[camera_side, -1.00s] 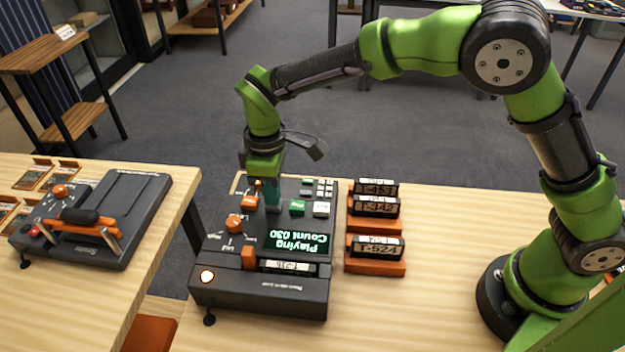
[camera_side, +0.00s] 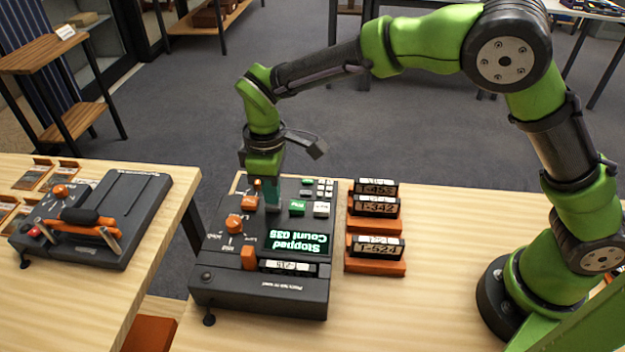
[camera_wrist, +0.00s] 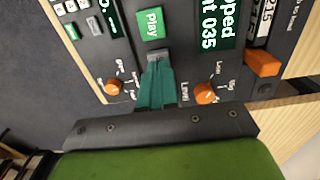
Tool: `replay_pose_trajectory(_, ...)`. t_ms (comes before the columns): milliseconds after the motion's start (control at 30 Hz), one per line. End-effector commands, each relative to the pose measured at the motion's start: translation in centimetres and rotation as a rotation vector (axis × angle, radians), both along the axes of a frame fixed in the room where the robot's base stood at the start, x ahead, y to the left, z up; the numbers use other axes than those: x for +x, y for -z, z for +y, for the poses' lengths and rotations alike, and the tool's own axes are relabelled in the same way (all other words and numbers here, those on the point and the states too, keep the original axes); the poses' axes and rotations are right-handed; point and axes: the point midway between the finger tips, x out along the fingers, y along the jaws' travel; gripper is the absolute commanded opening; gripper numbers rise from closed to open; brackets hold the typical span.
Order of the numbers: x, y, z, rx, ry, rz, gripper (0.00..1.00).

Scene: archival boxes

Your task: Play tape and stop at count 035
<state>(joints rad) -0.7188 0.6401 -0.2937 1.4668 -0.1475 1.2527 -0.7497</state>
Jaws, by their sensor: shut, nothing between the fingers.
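The dark tape player (camera_side: 275,283) stands on the wooden table. Its screen (camera_side: 297,244) shows, upside down in the side view, "Stopped" and "Count 035"; the wrist view shows part of the same text (camera_wrist: 209,38). The green Play button (camera_wrist: 150,22) is just beyond my fingertips in the wrist view. My gripper (camera_side: 272,205) is shut and empty, pointing down over the player's panel beside the buttons; its teal fingers (camera_wrist: 157,65) also show in the wrist view. I cannot tell whether the fingertips touch the panel. A tape (camera_side: 288,266) sits in the player's slot.
Several labelled tapes stand in orange holders (camera_side: 376,267) right of the player. Orange knobs (camera_side: 234,223) sit on its panel. A second machine with an orange handle (camera_side: 88,222) stands on the left table, across a gap.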

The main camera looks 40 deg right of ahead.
Motion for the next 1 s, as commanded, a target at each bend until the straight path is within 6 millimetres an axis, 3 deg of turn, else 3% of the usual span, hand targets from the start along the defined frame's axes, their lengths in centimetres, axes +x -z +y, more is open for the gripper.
replay_pose_trajectory(600,0.1,-6.2,0.0,0.001,0.0,-0.002,0.0)
replay_pose_trajectory(1000,0.0,-6.9,0.0,0.0,0.0,-0.001,0.0)
